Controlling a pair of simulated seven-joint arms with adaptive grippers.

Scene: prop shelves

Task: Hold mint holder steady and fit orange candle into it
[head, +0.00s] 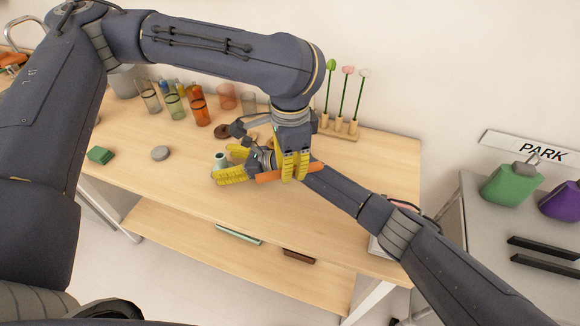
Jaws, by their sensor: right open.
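The mint holder (220,160) is a small pale green piece upright on the wooden table. My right gripper (224,165) reaches in from the right, low over the table, with its yellow fingers open on either side of the holder. The orange candle (268,178) is a long bar lying nearly level, slightly tilted, above the table to the right of the holder. My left gripper (294,179) points down with its yellow fingers shut on the candle near its middle. The holder's base is partly hidden by the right fingers.
Glass tumblers (200,111) stand at the back left. A rack of stick flowers (338,128) stands at the back right. A green block (100,155) and a grey disc (160,153) lie on the left. The front middle of the table is clear.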

